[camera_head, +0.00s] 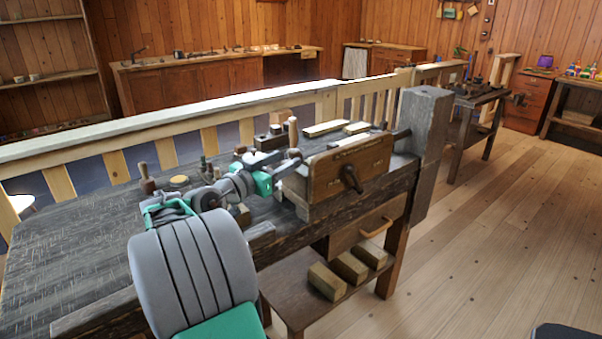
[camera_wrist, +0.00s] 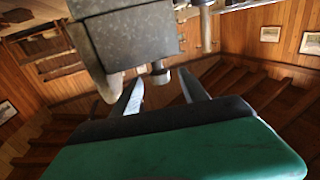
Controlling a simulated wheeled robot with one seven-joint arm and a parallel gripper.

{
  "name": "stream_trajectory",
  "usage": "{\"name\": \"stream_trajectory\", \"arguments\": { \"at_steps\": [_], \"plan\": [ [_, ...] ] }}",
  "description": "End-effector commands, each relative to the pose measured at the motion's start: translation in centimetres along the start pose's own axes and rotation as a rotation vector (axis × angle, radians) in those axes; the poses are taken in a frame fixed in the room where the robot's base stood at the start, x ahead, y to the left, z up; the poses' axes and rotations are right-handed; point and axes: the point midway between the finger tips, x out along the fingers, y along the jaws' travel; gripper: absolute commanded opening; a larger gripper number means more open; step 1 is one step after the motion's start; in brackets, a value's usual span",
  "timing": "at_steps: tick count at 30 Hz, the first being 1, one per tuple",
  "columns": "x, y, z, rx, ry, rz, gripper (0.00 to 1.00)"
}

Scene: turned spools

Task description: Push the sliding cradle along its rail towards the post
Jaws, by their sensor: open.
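A large wooden block with a dark crank handle (camera_head: 347,168) sits on the front edge of the dark workbench; it may be the sliding cradle, but I cannot tell for sure. A thick, dark upright post (camera_head: 424,125) stands at the bench's right end, with a short dark bar between it and the block. My gripper (camera_head: 284,168) is at the block's left end, partly hidden by my arm. In the wrist view my gripper (camera_wrist: 163,88) is open, fingers apart. The rail is not clearly distinguishable.
The workbench (camera_head: 60,245) holds small wooden-handled tools around my arm. A pale wooden railing (camera_head: 225,108) runs behind it. Below are a drawer (camera_head: 362,232) and a shelf with wooden blocks (camera_head: 328,281).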

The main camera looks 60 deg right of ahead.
Motion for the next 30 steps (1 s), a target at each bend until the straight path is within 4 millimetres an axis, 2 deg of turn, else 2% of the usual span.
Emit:
{"name": "stream_trajectory", "arguments": {
  "at_steps": [9, 13, 22, 30],
  "plan": [
    [5.5, 0.3, -0.6, 0.0, 0.009, 0.009, 0.52],
    [7.2, 0.3, -0.6, 0.0, 0.007, 0.007, 0.52],
    [7.6, 0.1, -0.6, 0.0, 0.007, 0.003, 0.52],
    [7.6, 0.1, -0.5, 0.0, 0.006, 0.003, 0.3]
  ]
}}
